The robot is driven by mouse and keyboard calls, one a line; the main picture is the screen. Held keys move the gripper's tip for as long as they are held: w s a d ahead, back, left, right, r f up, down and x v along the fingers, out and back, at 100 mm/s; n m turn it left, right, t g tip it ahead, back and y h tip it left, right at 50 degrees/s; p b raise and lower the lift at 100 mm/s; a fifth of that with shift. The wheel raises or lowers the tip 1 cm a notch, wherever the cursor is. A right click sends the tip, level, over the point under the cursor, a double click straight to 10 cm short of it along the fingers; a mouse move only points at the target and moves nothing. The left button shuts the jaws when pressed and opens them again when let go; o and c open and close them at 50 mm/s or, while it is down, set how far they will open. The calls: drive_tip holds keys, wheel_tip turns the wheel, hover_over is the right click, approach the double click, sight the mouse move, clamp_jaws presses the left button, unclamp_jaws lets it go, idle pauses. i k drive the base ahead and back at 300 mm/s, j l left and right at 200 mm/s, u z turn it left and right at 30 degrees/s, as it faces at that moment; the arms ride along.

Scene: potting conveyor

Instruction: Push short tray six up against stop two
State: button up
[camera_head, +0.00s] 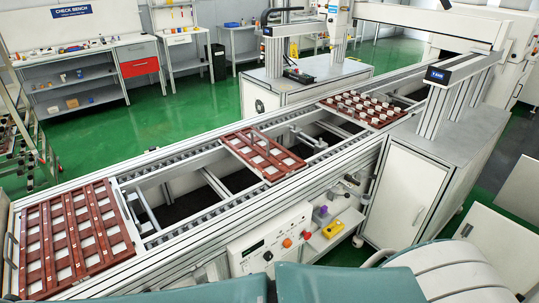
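Three red-brown trays lie on the conveyor (170,168). A short tray (264,153) with pale inserts sits mid-belt; I cannot read a number on it, so I cannot tell whether it is short tray six. A grey metal fitting (310,138) stands in the gap just right of the short tray, apart from its right edge as far as I can see. I cannot tell whether this is stop two. My gripper is not in view.
A larger tray (72,239) lies at the left end, and a tray of white round pieces (362,109) at the right. Open gaps show between the rails. A control box (268,243) and white cabinet (412,184) stand along the near side.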

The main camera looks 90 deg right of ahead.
sight(272, 163)
drive_tip(key=k+z, duration=0.15)
drive_tip(key=z, duration=0.2)
drive_tip(key=k+z, duration=0.2)
drive_tip(key=z, duration=0.15)
drive_tip(key=k+l+z, duration=0.1)
drive_tip(key=z, duration=2.1)
drive_tip(key=i+l+u, duration=0.65)
drive_tip(key=i+l, duration=0.2)
drive_tip(key=l, duration=0.3)
